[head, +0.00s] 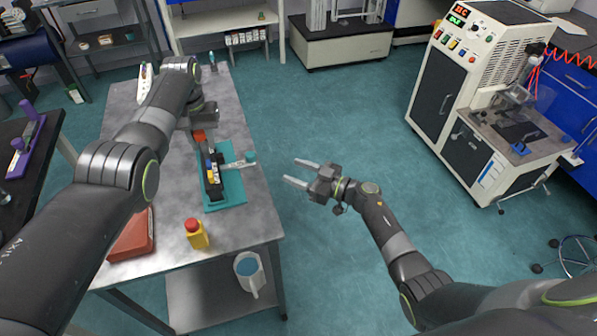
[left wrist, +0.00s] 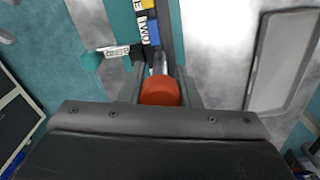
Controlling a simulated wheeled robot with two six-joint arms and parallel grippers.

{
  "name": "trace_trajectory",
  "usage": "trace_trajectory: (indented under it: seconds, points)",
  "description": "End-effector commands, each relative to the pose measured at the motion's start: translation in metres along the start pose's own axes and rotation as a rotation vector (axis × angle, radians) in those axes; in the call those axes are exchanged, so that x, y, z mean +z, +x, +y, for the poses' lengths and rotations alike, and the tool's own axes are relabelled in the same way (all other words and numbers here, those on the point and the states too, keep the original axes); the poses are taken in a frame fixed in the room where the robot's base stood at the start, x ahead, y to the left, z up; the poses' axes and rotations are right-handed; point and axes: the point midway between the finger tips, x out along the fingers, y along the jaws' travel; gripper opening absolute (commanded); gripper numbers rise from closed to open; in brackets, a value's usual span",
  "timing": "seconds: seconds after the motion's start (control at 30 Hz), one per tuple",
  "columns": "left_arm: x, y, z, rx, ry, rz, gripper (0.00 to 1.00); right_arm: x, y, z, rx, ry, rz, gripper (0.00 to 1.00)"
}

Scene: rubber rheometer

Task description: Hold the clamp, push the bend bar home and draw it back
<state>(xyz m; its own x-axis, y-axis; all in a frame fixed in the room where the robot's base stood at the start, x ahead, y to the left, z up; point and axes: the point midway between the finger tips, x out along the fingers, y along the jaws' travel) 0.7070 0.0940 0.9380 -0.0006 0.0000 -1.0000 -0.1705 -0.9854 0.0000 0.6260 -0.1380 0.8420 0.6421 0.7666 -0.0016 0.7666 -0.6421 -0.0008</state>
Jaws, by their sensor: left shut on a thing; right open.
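The bend fixture stands on a teal base (head: 232,194) on the metal bench. It has a dark upright body with yellow and blue labels (head: 212,172). A pale bar, seemingly the bend bar (head: 236,164), sticks out to the right and ends in a teal knob (head: 250,157). This bar also shows in the left wrist view (left wrist: 113,51). My left gripper (head: 200,130) is shut on a red knob (left wrist: 160,92), seemingly the clamp's, at the fixture's far end. My right gripper (head: 291,172) is open and empty, right of the bench and apart from the bar.
A yellow box with a red button (head: 197,234) and a red case (head: 133,238) sit on the bench's (head: 255,218) near part. The floor right of the bench is clear up to the white machine (head: 465,90).

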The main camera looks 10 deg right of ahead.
Motion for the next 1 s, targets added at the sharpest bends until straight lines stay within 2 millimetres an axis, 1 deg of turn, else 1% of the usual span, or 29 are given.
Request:
trace_trajectory:
  seconds: [0.07,0.1,0.2,0.3,0.57,0.67,0.77,0.87,0.9,1.0]
  points:
    - [0.000,0.000,0.000,-0.001,-0.001,0.000,0.00,0.000,0.000,0.000,0.000,0.000,0.000,0.50]
    - [0.000,0.000,0.000,-0.001,-0.001,0.000,0.31,0.000,0.000,0.000,0.000,0.000,0.000,0.50]
    - [0.000,0.000,0.000,-0.001,-0.001,0.000,0.44,0.000,0.000,0.000,0.000,0.000,0.000,0.50]
    - [0.000,0.000,0.000,-0.001,0.000,0.000,0.55,0.000,0.001,0.000,0.000,0.000,0.000,0.50]
    - [0.000,-0.001,0.000,0.000,0.000,0.001,0.55,0.000,0.001,0.000,0.000,0.000,0.000,0.50]
    - [-0.001,-0.005,0.000,0.000,0.000,0.001,0.55,0.000,0.001,0.000,0.000,0.000,0.000,0.50]
    - [-0.001,-0.017,0.000,0.000,0.000,0.003,0.55,0.000,0.001,0.000,0.000,0.000,0.000,0.50]
    - [-0.001,-0.033,-0.001,0.000,-0.001,0.006,0.55,0.000,0.001,0.000,0.000,0.000,0.000,0.50]
    - [-0.002,-0.044,-0.001,0.000,-0.001,0.006,0.55,0.000,0.001,0.000,0.000,0.000,0.000,0.50]
    - [-0.001,-0.067,-0.001,-0.001,-0.001,0.006,0.55,0.000,0.001,0.000,0.000,0.000,0.000,0.50]
